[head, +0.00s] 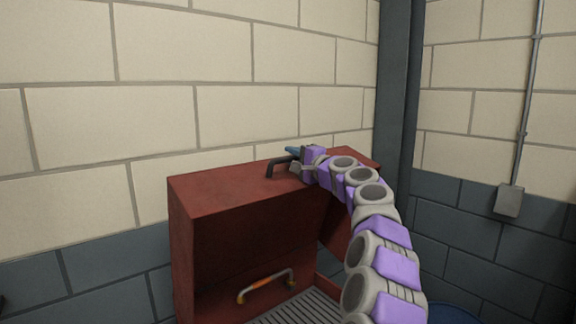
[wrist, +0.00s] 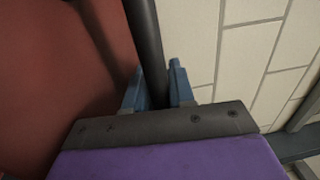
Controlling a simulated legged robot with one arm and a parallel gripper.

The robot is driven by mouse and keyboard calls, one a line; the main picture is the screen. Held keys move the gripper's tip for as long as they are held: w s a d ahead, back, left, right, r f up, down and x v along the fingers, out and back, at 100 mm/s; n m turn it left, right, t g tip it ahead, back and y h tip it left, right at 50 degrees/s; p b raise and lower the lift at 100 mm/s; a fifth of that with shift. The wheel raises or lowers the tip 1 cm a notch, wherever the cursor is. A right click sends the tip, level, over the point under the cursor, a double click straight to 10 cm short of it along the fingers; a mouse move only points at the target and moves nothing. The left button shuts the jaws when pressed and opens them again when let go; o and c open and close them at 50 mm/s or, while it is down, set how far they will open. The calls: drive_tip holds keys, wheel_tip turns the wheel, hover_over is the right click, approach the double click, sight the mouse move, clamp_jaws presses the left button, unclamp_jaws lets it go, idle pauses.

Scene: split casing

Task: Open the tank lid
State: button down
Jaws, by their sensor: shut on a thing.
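The red tank casing (head: 225,235) stands against the block wall, with a box-like upper part whose top face (head: 235,178) is in view. A black bar handle (head: 272,168) is fixed on that top face. My gripper (head: 293,155) is at the right end of this handle. In the wrist view the handle is a dark bar (wrist: 145,35) running between the two blue fingers of my gripper (wrist: 157,82), which are shut on it. My arm hides part of the casing's right side. I cannot tell for sure how far the lid is raised.
A second handle with an orange grip (head: 267,286) sits low on the casing's front. A slatted grey grate (head: 298,311) lies at the bottom. A dark pillar (head: 397,90) stands at the wall corner. A grey box with conduit (head: 508,201) is on the right wall. A blue rim (head: 455,312) shows low right.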

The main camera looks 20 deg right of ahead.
drive_tip(key=s+f+b, duration=0.2)
drive_tip(key=b, duration=0.1)
drive_tip(key=shift+d+t, duration=0.3)
drive_tip(key=shift+d, duration=0.05)
drive_tip(key=shift+b+v, duration=0.8)
drive_tip(key=shift+b, duration=0.15)
drive_tip(key=c, duration=1.1)
unclamp_jaws()
drive_tip(key=shift+o, duration=0.2)
drive_tip(key=shift+s+d, duration=0.1)
